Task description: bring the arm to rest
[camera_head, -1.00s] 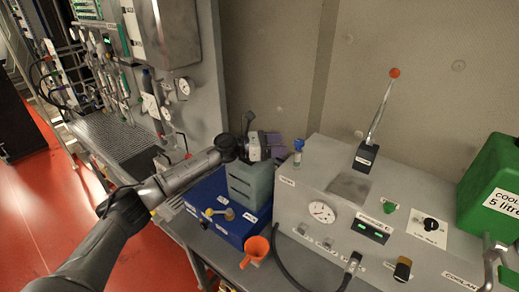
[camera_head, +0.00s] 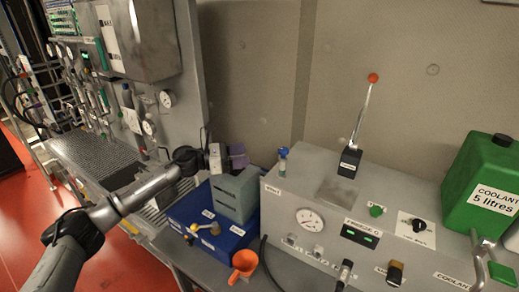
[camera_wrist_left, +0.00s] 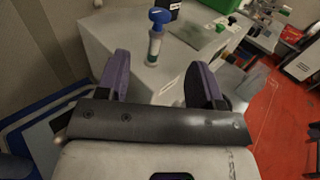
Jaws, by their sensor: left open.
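My left arm comes in from the left in the head view. Its gripper (camera_head: 239,156) has purple fingers, held above and behind a grey-green block, left of a small blue-capped vial (camera_head: 283,161) on the grey console. In the left wrist view the two purple fingers (camera_wrist_left: 160,82) stand apart with nothing between them that they touch. The vial (camera_wrist_left: 155,38) shows beyond and between them, apart from the fingers. My right gripper is in neither view.
A gauge panel (camera_head: 150,100) stands at the left.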

